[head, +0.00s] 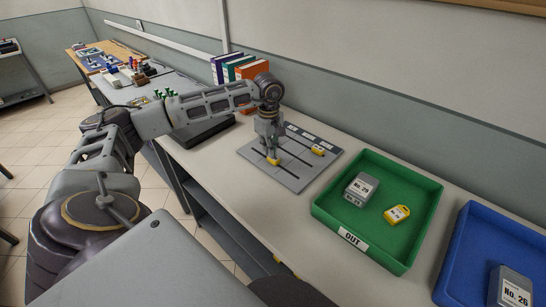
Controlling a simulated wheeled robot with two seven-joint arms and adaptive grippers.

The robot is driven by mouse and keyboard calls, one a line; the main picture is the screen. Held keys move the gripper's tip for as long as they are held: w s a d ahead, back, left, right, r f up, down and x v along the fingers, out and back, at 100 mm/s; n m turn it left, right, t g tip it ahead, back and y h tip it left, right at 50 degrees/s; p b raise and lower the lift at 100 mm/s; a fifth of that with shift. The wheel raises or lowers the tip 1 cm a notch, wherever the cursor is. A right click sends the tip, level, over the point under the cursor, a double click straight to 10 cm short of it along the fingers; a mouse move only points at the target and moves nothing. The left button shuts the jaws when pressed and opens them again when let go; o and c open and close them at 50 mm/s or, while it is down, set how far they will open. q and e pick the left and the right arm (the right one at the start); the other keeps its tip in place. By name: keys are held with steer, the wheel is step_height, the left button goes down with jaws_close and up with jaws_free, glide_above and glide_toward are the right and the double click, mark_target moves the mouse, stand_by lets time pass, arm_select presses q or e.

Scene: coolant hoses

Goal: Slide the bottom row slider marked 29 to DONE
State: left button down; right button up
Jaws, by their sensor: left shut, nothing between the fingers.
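A grey slider board (296,182) lies on the white bench, with dark slots and pale labels along its far right edge. One yellow slider (273,161) sits in the slot nearest me, directly under my left gripper. Another yellow slider (318,150) sits in a slot further right, near the labels. The numbers and labels are too small to read. My left gripper (271,154) points down over the board, shut and empty, its tips at or just above the nearer slider. Whether they touch it I cannot tell. My right gripper is not in view.
A green OUT tray (369,253) right of the board holds a grey box marked No. 29 (361,189) and a yellow tag (397,214). A blue tray (456,262) with a No. 26 box (511,287) stands further right. Several binders (240,69) stand behind my arm.

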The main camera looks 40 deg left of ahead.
mark_target(277, 160)
arm_select(q)
steer(key=shift+d, duration=0.4)
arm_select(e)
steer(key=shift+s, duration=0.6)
arm_select(q)
steer(key=shift+d, duration=0.15)
steer(key=shift+s+d, duration=0.1)
steer(key=shift+d, duration=0.05)
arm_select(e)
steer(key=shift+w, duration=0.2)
arm_select(q)
steer(key=shift+d, duration=0.35)
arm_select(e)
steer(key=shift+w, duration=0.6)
arm_select(q)
steer(key=shift+d, duration=0.15)
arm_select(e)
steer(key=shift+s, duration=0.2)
arm_select(q)
steer(key=shift+d, duration=0.3)
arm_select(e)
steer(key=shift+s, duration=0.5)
arm_select(q)
steer(key=shift+d, duration=0.15)
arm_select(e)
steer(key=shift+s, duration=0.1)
arm_select(q)
steer(key=shift+s+d, duration=0.1)
steer(key=shift+d, duration=0.15)
